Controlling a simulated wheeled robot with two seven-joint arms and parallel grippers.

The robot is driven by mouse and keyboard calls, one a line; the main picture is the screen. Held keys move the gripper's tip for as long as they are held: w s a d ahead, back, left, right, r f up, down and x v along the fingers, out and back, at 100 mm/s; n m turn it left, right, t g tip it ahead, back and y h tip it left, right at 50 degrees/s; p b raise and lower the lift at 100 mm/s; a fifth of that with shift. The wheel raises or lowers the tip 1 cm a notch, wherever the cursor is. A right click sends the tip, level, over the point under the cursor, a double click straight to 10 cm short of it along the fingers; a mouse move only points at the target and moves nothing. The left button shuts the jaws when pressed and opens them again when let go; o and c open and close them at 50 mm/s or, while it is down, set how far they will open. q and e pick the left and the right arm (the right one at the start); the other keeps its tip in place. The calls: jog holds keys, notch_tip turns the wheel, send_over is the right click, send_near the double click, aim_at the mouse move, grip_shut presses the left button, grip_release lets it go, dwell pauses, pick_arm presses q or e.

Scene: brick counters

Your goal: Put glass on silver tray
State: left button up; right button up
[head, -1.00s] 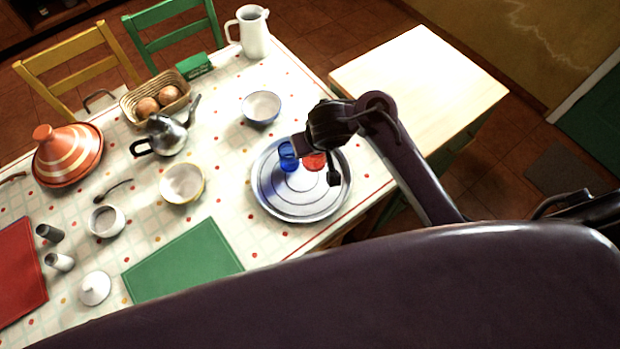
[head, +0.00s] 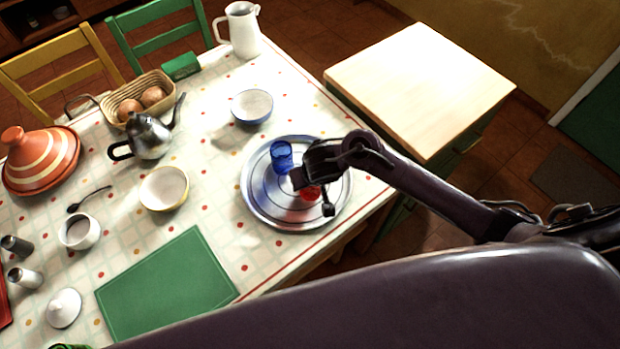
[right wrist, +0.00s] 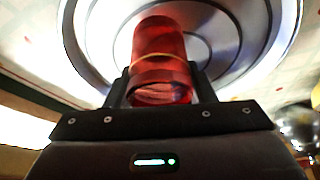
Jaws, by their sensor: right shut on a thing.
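The silver tray (head: 262,207) is round and lies near the table's right edge in the head view; its ringed surface also shows in the right wrist view (right wrist: 228,30). A blue glass (head: 281,157) stands on the tray's upper part. My right gripper (head: 312,187) is over the tray, shut on a red glass (head: 311,193). In the right wrist view the red glass (right wrist: 160,60) sits between the fingers, with the tray behind it. I cannot tell whether the glass's base touches the tray. The gripper partly hides the red glass in the head view. My left gripper is not in view.
A blue-rimmed bowl (head: 252,106) stands above the tray, and a yellow-rimmed bowl (head: 164,188) to its left. A silver teapot (head: 148,137), bread basket (head: 135,94) and orange tagine (head: 42,160) stand farther left. A green mat (head: 165,285) lies at lower left.

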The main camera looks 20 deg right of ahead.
jog(key=shift+f, duration=0.1)
jog(key=o, duration=1.1)
jog(key=shift+c, duration=0.2)
jog(key=shift+r, duration=0.35)
jog(key=p+v, duration=0.6)
jog(key=v, duration=0.5)
jog(key=shift+s+r+p, duration=0.3)
jog(key=shift+p, duration=0.05)
jog(key=shift+f, duration=0.1)
